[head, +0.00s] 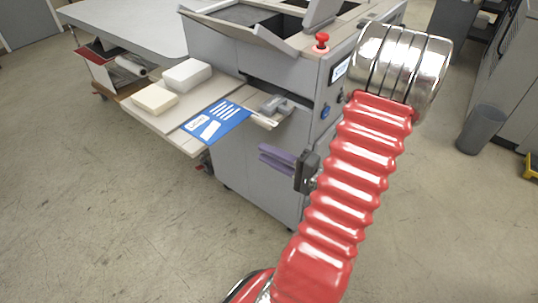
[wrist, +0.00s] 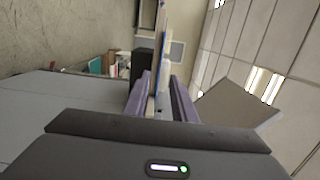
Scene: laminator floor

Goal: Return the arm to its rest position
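My arm, with its red ribbed sleeve (head: 345,190) and shiny metal joint (head: 402,65), rises across the right of the head view. My gripper (head: 262,157) is a dark block with purple fingers pointing left, in front of the grey laminating machine (head: 248,165) and below its side shelf's level. In the wrist view the two purple fingers of my gripper (wrist: 160,85) stand apart with a gap between them. Background shows through the gap, and I see nothing held. Whether the fingers touch the machine cannot be told.
The machine has a red stop button (head: 321,41). Its side shelf (head: 178,134) holds a blue card (head: 217,122), two pale blocks (head: 170,85) and a grey tool (head: 277,105). A grey bin (head: 481,130) stands at right. Floor is clear at lower left.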

